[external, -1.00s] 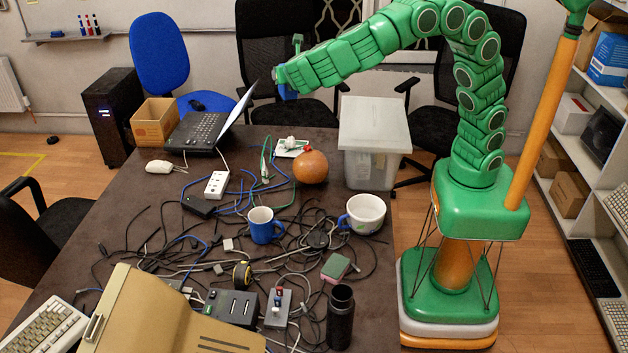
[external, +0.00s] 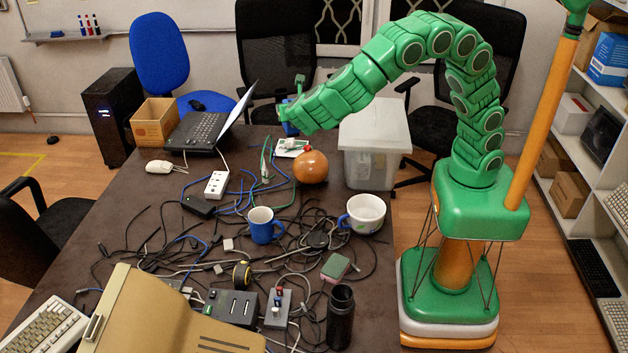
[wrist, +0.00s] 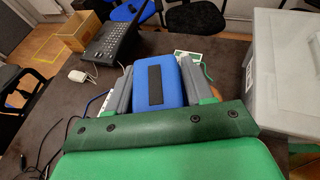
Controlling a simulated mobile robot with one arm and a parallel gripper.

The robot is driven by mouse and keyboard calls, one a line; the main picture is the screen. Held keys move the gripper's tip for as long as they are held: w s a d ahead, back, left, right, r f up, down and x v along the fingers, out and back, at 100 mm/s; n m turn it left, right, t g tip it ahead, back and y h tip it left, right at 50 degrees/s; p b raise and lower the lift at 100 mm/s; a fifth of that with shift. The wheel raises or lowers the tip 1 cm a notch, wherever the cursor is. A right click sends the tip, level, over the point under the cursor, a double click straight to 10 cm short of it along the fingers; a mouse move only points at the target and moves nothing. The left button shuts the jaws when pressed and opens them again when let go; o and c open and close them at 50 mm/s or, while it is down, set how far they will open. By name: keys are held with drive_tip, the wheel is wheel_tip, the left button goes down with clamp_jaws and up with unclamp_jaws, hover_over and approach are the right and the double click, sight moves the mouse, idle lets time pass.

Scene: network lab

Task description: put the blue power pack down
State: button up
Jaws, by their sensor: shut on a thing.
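The blue power pack (wrist: 157,84) is a blue block with a dark strip on its face, seen in the wrist view between the two grey fingers of my gripper (wrist: 158,88). My gripper is shut on it. In the external view only a small blue part of the power pack (external: 289,128) shows past the green arm end, above the far part of the dark table (external: 140,205). The fingers are hidden there by my arm. I cannot tell how large the gap is between the pack and the table.
An orange round object (external: 311,167), a white-and-green board (external: 292,148) and an open laptop (external: 205,125) are close by. A translucent bin (external: 372,165) stands at the right edge. Tangled cables and a blue mug (external: 264,226) fill the nearer table.

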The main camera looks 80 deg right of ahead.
wheel_tip(320, 180, down, 28)
idle(0.9)
drive_tip(key=shift+f, duration=0.15)
drive_tip(key=o, duration=1.1)
drive_tip(key=shift+c, duration=0.2)
drive_tip(key=shift+r, duration=0.2)
drive_tip(key=v, duration=1.2)
